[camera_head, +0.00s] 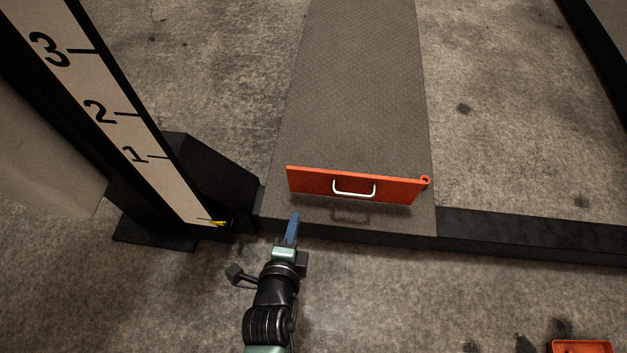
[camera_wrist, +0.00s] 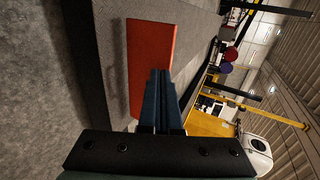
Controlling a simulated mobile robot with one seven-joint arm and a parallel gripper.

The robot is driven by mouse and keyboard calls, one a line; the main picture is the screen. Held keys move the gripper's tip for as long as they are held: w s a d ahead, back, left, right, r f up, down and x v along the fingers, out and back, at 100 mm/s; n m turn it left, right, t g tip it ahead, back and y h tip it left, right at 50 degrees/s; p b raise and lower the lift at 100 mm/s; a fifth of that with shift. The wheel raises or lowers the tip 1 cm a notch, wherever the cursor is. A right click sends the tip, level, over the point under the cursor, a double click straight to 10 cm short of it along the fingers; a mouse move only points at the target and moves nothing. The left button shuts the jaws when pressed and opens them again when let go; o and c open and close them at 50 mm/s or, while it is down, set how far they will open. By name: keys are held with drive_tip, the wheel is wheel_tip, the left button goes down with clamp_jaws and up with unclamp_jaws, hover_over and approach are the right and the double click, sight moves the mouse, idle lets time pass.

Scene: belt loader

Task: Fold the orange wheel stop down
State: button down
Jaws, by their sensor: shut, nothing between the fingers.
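The orange wheel stop (camera_head: 309,184) is a flat plate standing up across the near end of a grey textured ramp. It has a pale handle (camera_head: 354,188) on its near face and a small round loop (camera_head: 425,181) at its right end. My gripper (camera_head: 294,216) is shut and empty, with blue fingers just in front of and below the plate's left end. In the wrist view the shut fingers (camera_wrist: 160,78) point along the orange plate (camera_wrist: 148,50) and overlap its edge. I cannot tell whether they touch it. The handle is not visible there.
A black post with a numbered white scale (camera_head: 125,110) stands on the left, close to my gripper. A dark beam (camera_head: 530,232) runs right from the ramp's near end. An orange box (camera_head: 580,346) is at the lower right. The ramp (camera_head: 355,80) behind the plate is clear.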

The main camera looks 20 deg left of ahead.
drive_tip(key=b, duration=0.5)
approach(306, 172)
wheel_tip(306, 172, down, 4)
drive_tip(key=w, duration=0.2)
drive_tip(key=shift+w+a+r+b, duration=0.2)
drive_tip(key=shift+w+a+b, duration=0.1)
drive_tip(key=shift+w, duration=0.2)
drive_tip(key=shift+w+a+r+b, duration=0.15)
drive_tip(key=shift+w+a+b, duration=0.2)
drive_tip(key=shift+w, duration=0.15)
drive_tip(key=shift+w+a+r, duration=0.15)
drive_tip(key=shift+w, duration=0.55)
